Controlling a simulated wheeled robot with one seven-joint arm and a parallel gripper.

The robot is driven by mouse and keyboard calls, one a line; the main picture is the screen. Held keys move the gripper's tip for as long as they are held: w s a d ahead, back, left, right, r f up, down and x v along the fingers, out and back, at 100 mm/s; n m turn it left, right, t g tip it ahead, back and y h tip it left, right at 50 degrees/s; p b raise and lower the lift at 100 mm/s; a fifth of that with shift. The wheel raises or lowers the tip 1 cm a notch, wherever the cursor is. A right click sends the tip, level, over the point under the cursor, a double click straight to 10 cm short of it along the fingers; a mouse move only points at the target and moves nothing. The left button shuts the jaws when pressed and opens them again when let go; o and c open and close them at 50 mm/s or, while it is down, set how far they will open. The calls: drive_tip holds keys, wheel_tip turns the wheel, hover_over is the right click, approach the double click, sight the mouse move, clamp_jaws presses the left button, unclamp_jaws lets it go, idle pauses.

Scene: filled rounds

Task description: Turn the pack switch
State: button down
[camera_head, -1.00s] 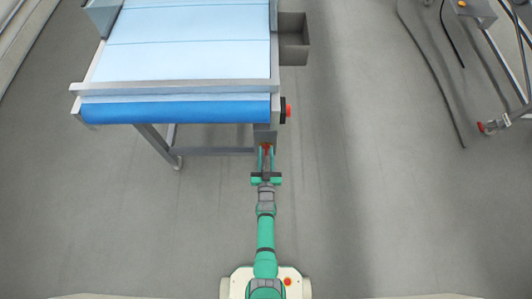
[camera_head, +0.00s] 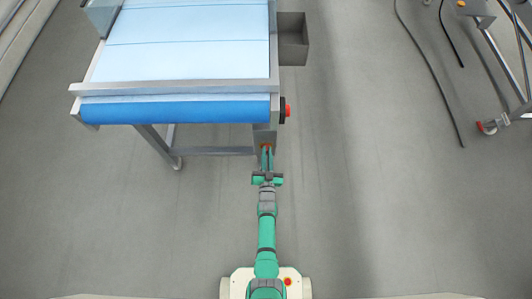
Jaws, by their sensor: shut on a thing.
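The pack switch (camera_head: 266,146) is a small red piece on the grey plate at the near right corner of the conveyor. My gripper (camera_head: 267,155) reaches it from the near side, and its green fingers are close together on it. The fingers hide most of the switch, so its turned position cannot be made out.
The conveyor (camera_head: 178,86) with a blue belt stands beyond and to the left. A red button (camera_head: 288,111) sticks out from its right side, above my gripper. A grey open bin (camera_head: 292,40) hangs farther back. A metal frame with a wheel (camera_head: 488,127) and cables are at the right. The floor between is clear.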

drive_tip(key=shift+s+d+f+m, duration=0.1)
drive_tip(key=shift+d+m, duration=0.05)
drive_tip(key=shift+m, duration=0.65)
drive_tip(key=shift+d+f+m, duration=0.1)
drive_tip(key=shift+d+m, duration=0.05)
drive_tip(key=shift+m, duration=0.65)
drive_tip(key=c, duration=1.8)
unclamp_jaws()
drive_tip(key=shift+d, duration=0.1)
drive_tip(key=s, duration=1.1)
